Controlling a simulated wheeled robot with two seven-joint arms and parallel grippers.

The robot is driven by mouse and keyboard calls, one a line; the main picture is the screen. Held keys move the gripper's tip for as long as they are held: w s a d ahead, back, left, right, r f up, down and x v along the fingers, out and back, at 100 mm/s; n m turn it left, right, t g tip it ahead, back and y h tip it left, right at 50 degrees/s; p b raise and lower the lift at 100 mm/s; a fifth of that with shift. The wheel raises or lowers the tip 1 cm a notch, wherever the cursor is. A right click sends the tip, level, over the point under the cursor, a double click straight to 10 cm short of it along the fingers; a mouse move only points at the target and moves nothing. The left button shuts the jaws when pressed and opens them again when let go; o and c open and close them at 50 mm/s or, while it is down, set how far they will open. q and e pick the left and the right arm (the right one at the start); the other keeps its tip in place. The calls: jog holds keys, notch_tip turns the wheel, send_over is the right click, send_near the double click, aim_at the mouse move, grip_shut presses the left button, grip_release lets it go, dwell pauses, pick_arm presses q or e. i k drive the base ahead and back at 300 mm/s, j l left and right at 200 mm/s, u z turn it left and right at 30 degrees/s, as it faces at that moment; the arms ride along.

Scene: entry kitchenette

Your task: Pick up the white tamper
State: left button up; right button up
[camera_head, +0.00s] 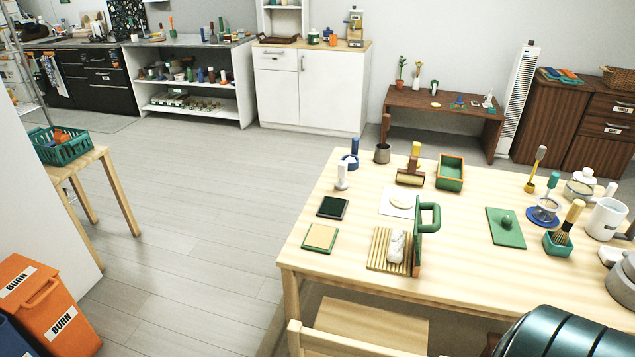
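The white tamper (341,178) stands upright near the far left edge of the light wooden table (460,268). It has a knobbed grip and a wider base. A blue tamper-like piece (351,155) stands just behind it, and a dark square pad (332,207) lies just in front. Nothing covers the tamper. Neither of my grippers is in view.
Close by are a roller tool (410,176), a green tray (450,172) and a slatted board (381,255) with an upright green-handled piece (427,220). A wooden chair (370,327) stands at the front. A dark teal rounded form (555,335) fills the lower right.

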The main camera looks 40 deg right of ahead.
aim_at(341, 184)
jog(key=i+j+u, duration=0.25)
jog(key=i+j, duration=0.15)
jog(key=j, duration=0.15)
jog(key=i+j+u, duration=0.25)
jog(key=i+j, duration=0.25)
jog(key=i+z, duration=0.15)
jog(key=i, duration=0.15)
jog(key=i+j+z, duration=0.2)
jog(key=i+z, duration=0.2)
jog(key=z, duration=0.25)
jog(key=i+z, duration=0.2)
jog(key=z, duration=0.2)
jog(key=i+j+z, duration=0.15)
jog(key=z, duration=0.3)
jog(key=i+z, duration=0.15)
jog(key=z, duration=0.25)
jog(key=i+j+z, duration=0.15)
jog(key=z, duration=0.25)
jog(key=i+j+z, duration=0.1)
jog(key=z, duration=0.25)
jog(key=i+j+z, duration=0.15)
jog(key=z, duration=0.25)
jog(key=i+j+z, duration=0.15)
jog(key=j+z, duration=0.2)
jog(key=i+j+z, duration=0.15)
jog(key=j+z, duration=0.5)
jog(key=i+j+z, duration=0.1)
jog(key=j+z, duration=0.25)
